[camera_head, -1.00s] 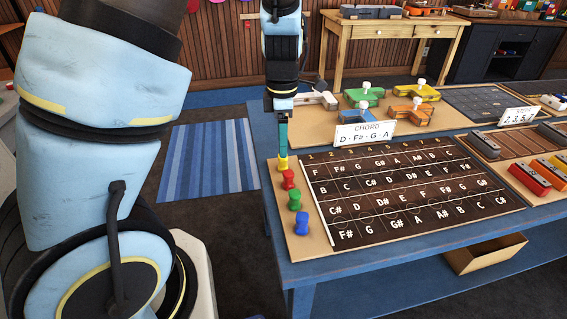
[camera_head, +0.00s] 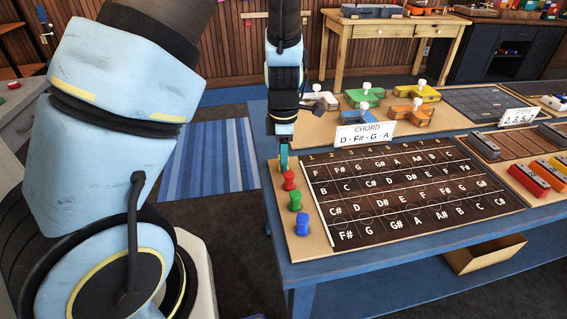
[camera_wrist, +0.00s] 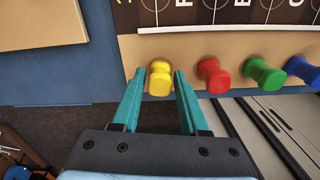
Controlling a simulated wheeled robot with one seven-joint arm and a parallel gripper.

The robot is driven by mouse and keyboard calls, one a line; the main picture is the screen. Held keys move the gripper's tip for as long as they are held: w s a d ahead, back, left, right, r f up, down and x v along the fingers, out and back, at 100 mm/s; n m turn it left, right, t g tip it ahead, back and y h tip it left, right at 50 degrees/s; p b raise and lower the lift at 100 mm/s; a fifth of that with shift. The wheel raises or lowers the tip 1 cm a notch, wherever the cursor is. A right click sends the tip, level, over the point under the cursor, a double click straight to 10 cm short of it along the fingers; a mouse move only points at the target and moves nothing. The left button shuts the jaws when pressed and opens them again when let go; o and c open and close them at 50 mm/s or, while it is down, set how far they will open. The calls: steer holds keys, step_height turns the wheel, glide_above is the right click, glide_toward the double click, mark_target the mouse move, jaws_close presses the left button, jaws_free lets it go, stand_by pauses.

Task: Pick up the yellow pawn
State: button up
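The yellow pawn (camera_wrist: 160,79) stands at the near edge of the tan board in the wrist view. The teal fingers of my gripper (camera_wrist: 160,75) are on either side of it, open, with a narrow gap showing at each side. In the head view my gripper (camera_head: 284,163) points straight down at the board's left edge, and the yellow pawn is hidden behind it. The red pawn (camera_head: 289,181) is close beside my gripper; it also shows just right of the fingers in the wrist view (camera_wrist: 212,76).
The green pawn (camera_head: 295,201) and blue pawn (camera_head: 302,224) continue the row. The dark fretboard chart (camera_head: 400,195) lies beside them. A chord sign (camera_head: 365,135) and colored clamps (camera_head: 366,97) stand behind.

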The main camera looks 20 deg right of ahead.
jaws_close()
stand_by(0.3)
